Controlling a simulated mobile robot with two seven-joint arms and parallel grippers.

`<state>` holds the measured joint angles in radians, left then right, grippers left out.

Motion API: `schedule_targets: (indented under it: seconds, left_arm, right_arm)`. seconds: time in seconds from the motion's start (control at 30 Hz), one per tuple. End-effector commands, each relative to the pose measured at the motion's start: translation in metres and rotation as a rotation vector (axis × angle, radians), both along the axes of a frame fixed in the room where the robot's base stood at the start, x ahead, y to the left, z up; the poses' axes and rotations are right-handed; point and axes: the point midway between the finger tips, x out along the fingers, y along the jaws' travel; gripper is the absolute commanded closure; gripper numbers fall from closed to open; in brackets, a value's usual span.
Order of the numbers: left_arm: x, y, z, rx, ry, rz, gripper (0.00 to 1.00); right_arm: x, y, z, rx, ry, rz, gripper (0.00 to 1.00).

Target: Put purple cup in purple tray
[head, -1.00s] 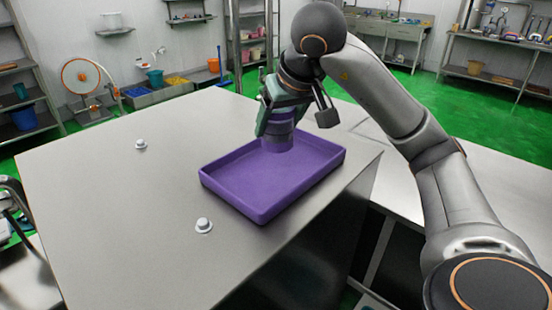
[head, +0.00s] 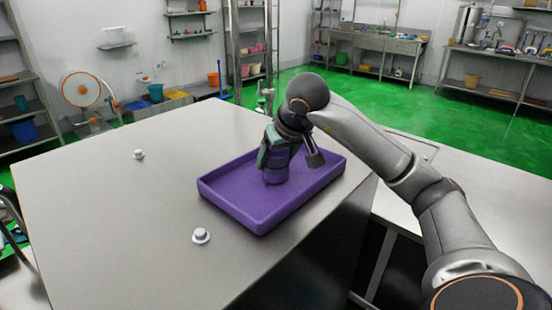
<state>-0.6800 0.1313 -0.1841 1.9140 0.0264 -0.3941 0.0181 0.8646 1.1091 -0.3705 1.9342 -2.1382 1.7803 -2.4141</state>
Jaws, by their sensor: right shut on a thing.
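The purple tray (head: 222,200) lies on the steel table, near its right edge. My right gripper (head: 275,167) is over the inside of the tray, pointing down. It is shut on the purple cup (head: 276,178), whose lower part shows below the fingers. The cup looks upright, inside the tray's outline and low near its floor. I cannot tell whether its base touches the floor. The gripper and wrist hide the cup's upper part. My left gripper is not in view.
The steel table (head: 110,220) is wide and mostly bare to the left of the tray. Two small white knobs stand on it, one in front of the tray (head: 201,235) and one farther back (head: 139,154). A lower steel surface (head: 480,190) lies to the right.

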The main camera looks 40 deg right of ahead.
Motion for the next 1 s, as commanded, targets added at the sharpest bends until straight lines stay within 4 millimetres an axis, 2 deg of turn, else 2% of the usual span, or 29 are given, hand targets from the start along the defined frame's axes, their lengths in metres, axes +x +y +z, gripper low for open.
schedule_targets:
  seconds: [0.2, 0.23, 0.43, 0.47, 0.77, 0.87, 1.0]
  left_arm:
    - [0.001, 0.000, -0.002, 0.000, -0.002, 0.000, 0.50]
    - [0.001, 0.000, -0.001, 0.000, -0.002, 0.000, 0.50]
    - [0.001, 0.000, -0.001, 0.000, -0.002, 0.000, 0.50]
    - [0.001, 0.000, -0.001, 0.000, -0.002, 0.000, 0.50]
    - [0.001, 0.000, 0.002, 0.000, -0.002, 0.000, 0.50]
    - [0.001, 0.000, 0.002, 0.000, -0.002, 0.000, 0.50]
    - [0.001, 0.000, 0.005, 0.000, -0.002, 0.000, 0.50]
  right_arm:
    - [0.000, 0.000, -0.004, -0.001, -0.001, -0.001, 1.00]
    - [0.000, 0.000, -0.003, -0.001, 0.000, -0.001, 0.25]
    - [0.000, 0.000, -0.003, 0.000, 0.001, 0.000, 0.02]
    - [0.000, 0.000, -0.003, 0.000, 0.001, 0.000, 0.00]
    - [0.000, 0.000, 0.002, 0.001, 0.000, 0.001, 0.00]
    - [-0.005, 0.002, 0.012, 0.000, -0.003, 0.001, 0.00]
    - [-0.019, 0.006, 0.036, -0.001, -0.007, 0.001, 0.00]
